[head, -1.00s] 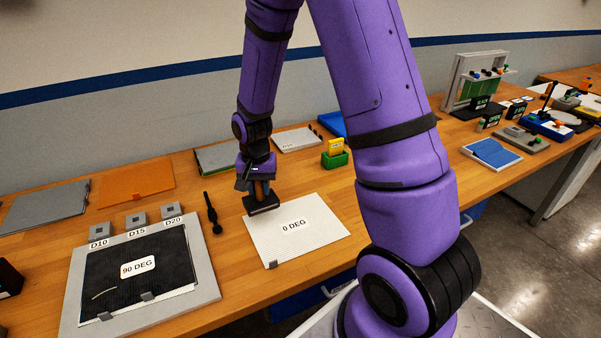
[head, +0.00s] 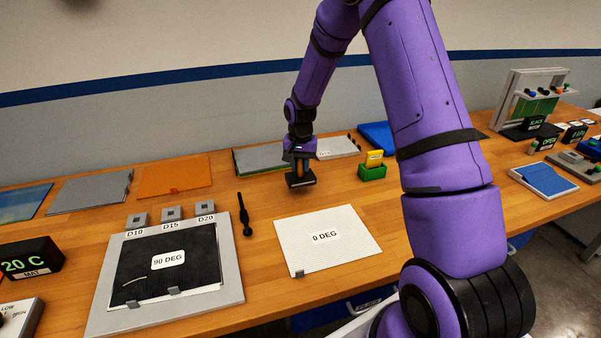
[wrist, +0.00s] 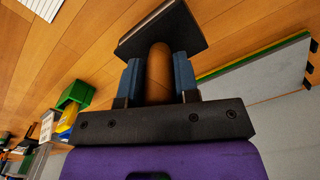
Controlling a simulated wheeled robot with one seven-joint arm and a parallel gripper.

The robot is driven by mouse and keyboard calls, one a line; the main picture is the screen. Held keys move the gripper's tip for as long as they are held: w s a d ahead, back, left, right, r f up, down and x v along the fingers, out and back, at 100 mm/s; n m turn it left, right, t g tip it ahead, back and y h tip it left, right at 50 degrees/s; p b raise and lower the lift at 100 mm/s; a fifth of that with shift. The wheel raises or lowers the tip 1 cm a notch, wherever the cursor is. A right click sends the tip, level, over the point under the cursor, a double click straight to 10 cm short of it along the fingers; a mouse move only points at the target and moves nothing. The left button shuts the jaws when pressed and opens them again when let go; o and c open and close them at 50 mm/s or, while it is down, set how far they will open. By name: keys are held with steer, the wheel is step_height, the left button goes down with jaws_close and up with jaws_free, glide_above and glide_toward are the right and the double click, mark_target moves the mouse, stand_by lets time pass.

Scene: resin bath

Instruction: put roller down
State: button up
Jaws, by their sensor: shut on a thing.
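My gripper (head: 299,164) is shut on the roller. The roller has a dark, flat-looking head (head: 300,181) and a brown rounded handle. In the wrist view the handle (wrist: 159,72) stands between my blue fingers, and the dark head (wrist: 162,28) lies beyond the fingertips. In the head view the roller is over the bare wood of the bench, behind the white "0 DEG" sheet (head: 343,257) and in front of the grey-green board (head: 262,158). I cannot tell whether its head touches the bench.
A black tool (head: 244,215) lies left of the white sheet. The black "90 DEG" sheet (head: 137,281) lies on a grey plate at the left. A green holder with a yellow block (head: 372,172) stands right of my gripper. Bare wood surrounds the roller.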

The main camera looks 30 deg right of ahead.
mark_target(300, 172)
steer(key=shift+w+d, duration=0.3)
steer(key=shift+w, duration=0.2)
steer(key=shift+f, duration=1.8)
steer(key=shift+a+f, duration=0.1)
steer(key=o, duration=1)
steer(key=shift+c, duration=0.2)
